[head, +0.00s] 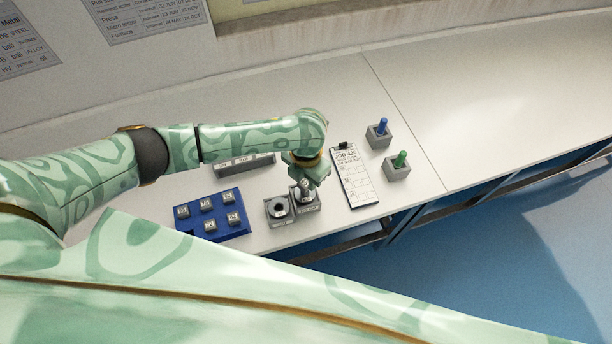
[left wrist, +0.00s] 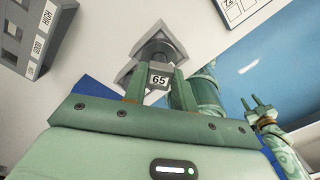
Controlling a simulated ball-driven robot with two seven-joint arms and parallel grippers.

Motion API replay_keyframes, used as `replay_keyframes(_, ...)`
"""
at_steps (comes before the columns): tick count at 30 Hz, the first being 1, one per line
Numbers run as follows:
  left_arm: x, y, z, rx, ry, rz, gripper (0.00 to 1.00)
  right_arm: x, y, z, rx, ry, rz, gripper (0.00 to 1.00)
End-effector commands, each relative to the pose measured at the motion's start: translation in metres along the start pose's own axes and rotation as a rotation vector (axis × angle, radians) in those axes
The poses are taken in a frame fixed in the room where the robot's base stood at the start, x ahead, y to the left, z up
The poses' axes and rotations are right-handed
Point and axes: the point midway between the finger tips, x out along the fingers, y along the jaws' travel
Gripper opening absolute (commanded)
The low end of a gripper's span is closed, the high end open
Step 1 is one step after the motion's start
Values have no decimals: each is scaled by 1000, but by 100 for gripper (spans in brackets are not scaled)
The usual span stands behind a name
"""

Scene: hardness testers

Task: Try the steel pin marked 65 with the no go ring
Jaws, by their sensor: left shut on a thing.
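My left gripper (head: 304,182) is shut on the steel pin marked 65 (left wrist: 159,79), whose number faces the left wrist camera. The pin is at the right-hand grey ring block (head: 306,205), which also shows behind it in the left wrist view (left wrist: 152,52). I cannot tell whether the pin's lower end is in the ring or just above it. A second grey ring block (head: 279,209) stands to its left, its dark hole open. I cannot read which ring is the no go one. My right gripper (left wrist: 259,110) shows empty in the left wrist view, fingers apart.
A blue tray (head: 188,232) with several tagged pins lies at the left. A grey labelled rack (head: 246,165) stands behind it; a clipboard (head: 355,182) lies at right. The bench beyond is clear.

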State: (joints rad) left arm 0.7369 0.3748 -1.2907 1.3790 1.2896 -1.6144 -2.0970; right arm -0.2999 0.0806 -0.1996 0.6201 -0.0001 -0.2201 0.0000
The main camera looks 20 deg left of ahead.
Motion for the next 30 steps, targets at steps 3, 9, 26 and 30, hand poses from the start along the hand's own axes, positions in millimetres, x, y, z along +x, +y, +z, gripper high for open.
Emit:
replay_keyframes(3,0,0,0,0,-1,0,0,0,0,0,0,0,0,36)
replay_keyframes(9,0,0,0,0,-1,0,0,0,0,0,0,0,0,36)
replay_keyframes(26,-3,0,0,0,0,0,0,-6,0,-1,0,1,0,36)
replay_keyframes(30,-2,0,0,0,0,0,0,-6,0,-1,0,1,0,36)
